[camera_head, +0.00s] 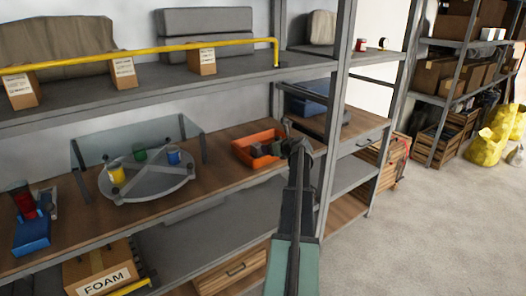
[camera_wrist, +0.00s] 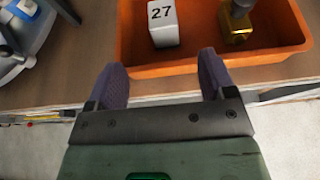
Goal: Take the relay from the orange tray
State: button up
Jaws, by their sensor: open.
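The orange tray (camera_head: 243,155) stands on the wooden shelf and holds dark and grey items, small in the head view. In the wrist view, the tray (camera_wrist: 270,56) lies just ahead of my gripper (camera_wrist: 163,75). A white block marked 27 (camera_wrist: 163,24) sits inside on the left, and a brass-coloured piece (camera_wrist: 237,24) sits to its right. I cannot tell for sure which is the relay. My gripper is open and empty, its two dark fingers spread at the tray's near wall. In the head view my arm hides part of the tray's right side.
A round grey turntable (camera_head: 150,185) with coloured pieces stands left of the tray, below a glass panel (camera_head: 95,150). A blue bin (camera_head: 32,235) is at the far left. The upper shelf (camera_head: 130,92) and a metal upright (camera_head: 338,100) bound the space.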

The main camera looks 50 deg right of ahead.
aim_at(259, 146)
jog(key=b+x, duration=0.2)
jog(key=x, duration=0.3)
jog(key=shift+w+d+f, duration=0.15)
jog(key=shift+w+f, duration=0.05)
jog(key=shift+f, duration=0.1)
jog(key=b+x, duration=0.2)
jog(key=x, duration=0.3)
jog(key=shift+w+d, duration=0.1)
jog(key=shift+d, duration=0.1)
jog(key=shift+r, duration=0.1)
jog(key=shift+a, duration=0.1)
jog(key=c, duration=1.1)
